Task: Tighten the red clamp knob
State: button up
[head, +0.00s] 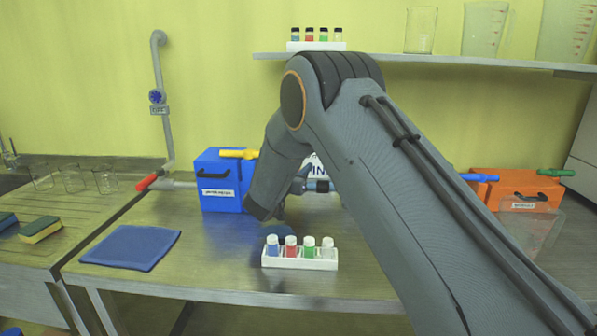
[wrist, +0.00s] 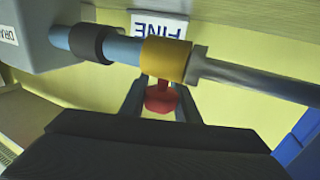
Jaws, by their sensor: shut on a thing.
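The red clamp knob (wrist: 160,97) hangs from a yellow clamp (wrist: 166,60) around a horizontal pipe (wrist: 122,49) in the wrist view. My gripper (wrist: 160,90) has one dark finger on each side of the knob and is shut on it. The knob's stem runs up to the clamp between the fingers.
A white rack (head: 300,262) with several coloured vials stands at the bench front, below my arm. A blue box (head: 222,196) with a yellow-handled valve (head: 238,154) is left of my forearm. A blue cloth (head: 131,247) lies at the left; bench around it is clear.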

jog(key=shift+s+d+m+g+h, duration=0.15)
jog(key=shift+m+g+h, duration=0.45)
jog(key=shift+h, duration=0.4)
jog(key=shift+r, duration=0.1)
jog(key=o, duration=1)
jog(key=shift+d, duration=0.1)
jog(key=shift+o, duration=0.2)
